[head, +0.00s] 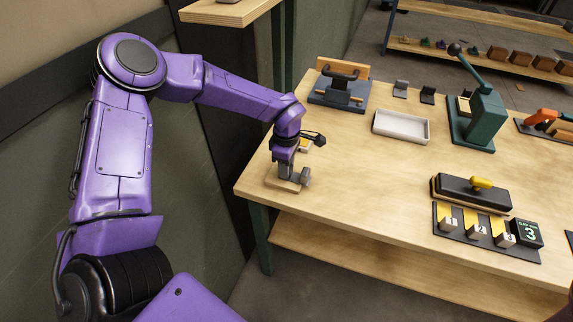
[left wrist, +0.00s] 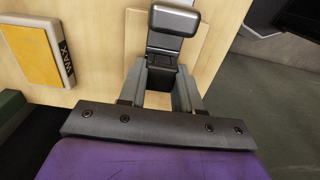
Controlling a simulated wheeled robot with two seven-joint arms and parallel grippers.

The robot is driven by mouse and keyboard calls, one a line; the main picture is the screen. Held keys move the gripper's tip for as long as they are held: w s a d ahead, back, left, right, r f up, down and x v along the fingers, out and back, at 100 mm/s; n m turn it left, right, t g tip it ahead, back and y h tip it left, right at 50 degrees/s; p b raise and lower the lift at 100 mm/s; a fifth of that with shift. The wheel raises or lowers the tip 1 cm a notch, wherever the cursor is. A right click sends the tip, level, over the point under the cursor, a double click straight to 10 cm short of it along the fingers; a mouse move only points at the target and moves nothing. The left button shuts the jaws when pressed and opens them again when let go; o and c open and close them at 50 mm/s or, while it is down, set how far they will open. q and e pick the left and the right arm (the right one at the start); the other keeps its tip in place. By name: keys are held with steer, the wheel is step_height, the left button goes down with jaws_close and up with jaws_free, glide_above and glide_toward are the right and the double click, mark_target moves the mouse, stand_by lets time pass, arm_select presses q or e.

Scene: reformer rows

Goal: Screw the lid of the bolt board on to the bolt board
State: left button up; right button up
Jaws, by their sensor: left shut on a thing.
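The bolt board looks to be the pale wooden plate (head: 279,183) at the left corner of the workbench; it also shows behind my fingers in the left wrist view (left wrist: 203,48). My left gripper (head: 286,174) points down over it. Its fingers (left wrist: 161,82) are shut on a dark metal piece (left wrist: 160,62), perhaps the lid, mostly hidden between them. A grey rounded block (left wrist: 174,20) stands just beyond the fingers and also shows in the head view (head: 305,177). I cannot tell whether it joins the held piece, or whether that piece touches the board. My right gripper is not in view.
A yellow wax block (left wrist: 29,55) lies close beside the gripper. A white tray (head: 400,126), a blue-based clamp fixture (head: 338,98) and a green lever press (head: 480,120) stand farther back. A numbered block rack (head: 487,232) sits at front right. The bench's middle is clear.

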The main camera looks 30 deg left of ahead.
arm_select(q)
steer(key=o, duration=1.1)
